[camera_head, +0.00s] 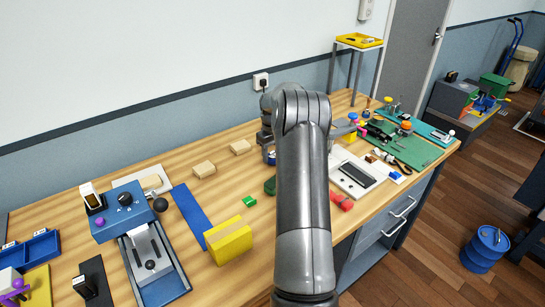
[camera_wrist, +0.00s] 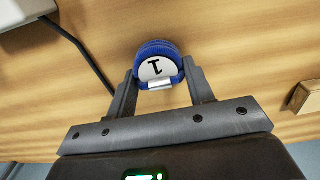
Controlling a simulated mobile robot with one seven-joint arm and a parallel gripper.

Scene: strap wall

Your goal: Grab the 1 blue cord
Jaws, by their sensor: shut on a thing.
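The blue cord (camera_wrist: 158,46) is a coiled bundle with a round white label marked 1, seen in the wrist view. My gripper (camera_wrist: 158,75) has one finger on each side of the bundle, shut on it. The wood tabletop is behind the cord, and I cannot tell whether the cord touches it. In the head view my arm hides most of the gripper; a small blue patch, likely the cord (camera_head: 271,158), shows at the arm's left edge.
A black cable (camera_wrist: 82,52) and a grey-white corner (camera_wrist: 22,10) lie left of the gripper in the wrist view. A wooden block (camera_wrist: 306,97) is at right. In the head view, a yellow box (camera_head: 228,240) and wooden blocks (camera_head: 204,169) stand left of my arm.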

